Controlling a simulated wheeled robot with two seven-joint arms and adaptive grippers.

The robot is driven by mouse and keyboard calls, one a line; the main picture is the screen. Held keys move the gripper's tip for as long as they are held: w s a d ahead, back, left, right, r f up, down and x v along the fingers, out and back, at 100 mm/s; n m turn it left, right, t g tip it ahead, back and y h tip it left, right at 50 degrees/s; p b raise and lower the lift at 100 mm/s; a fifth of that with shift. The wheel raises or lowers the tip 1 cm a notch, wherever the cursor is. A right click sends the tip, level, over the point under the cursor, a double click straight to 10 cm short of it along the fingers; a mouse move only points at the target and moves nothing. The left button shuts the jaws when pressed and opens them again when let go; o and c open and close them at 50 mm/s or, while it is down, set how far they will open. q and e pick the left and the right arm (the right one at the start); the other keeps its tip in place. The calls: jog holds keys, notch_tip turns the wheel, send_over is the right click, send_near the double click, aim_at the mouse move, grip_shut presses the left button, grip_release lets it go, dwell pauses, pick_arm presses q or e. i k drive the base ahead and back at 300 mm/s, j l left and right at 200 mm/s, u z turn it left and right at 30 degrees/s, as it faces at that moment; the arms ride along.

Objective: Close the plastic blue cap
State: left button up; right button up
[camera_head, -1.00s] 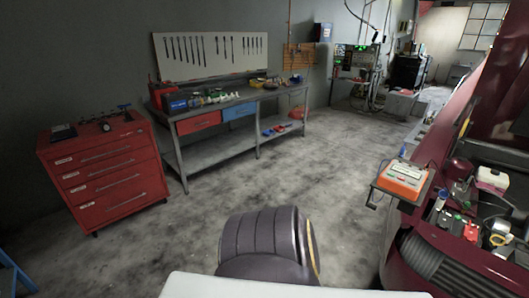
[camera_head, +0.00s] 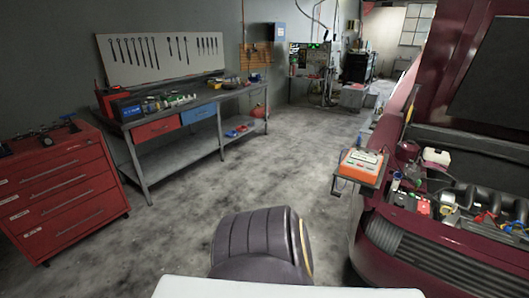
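The open engine bay of a dark red car (camera_head: 405,212) is at the right. Small parts sit in it, among them a white container (camera_head: 436,157) and a small bluish-white piece (camera_head: 396,181) near the bay's left edge. The parts are too small for me to tell which is the plastic blue cap, or whether it is open. Neither of my grippers is in view.
An orange device (camera_head: 361,167) rests on a small tray beside the car's front. A red tool cabinet (camera_head: 62,190) stands at the left. A grey workbench (camera_head: 180,164) with tools and drawers stands along the wall. The floor (camera_head: 280,160) between bench and car is clear.

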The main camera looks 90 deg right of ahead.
aim_at(398, 174)
jog(key=z, duration=0.5)
jog(key=i+j+z, duration=0.1)
jog(key=z, duration=0.95)
jog(key=j+z, duration=0.15)
jog(key=z, duration=0.4)
jog(key=i+j+z, duration=0.1)
jog(key=z, duration=0.4)
jog(key=j+z, duration=0.1)
jog(key=z, duration=0.95)
jog(key=j+z, duration=0.1)
jog(key=z, duration=0.45)
jog(key=k, duration=0.05)
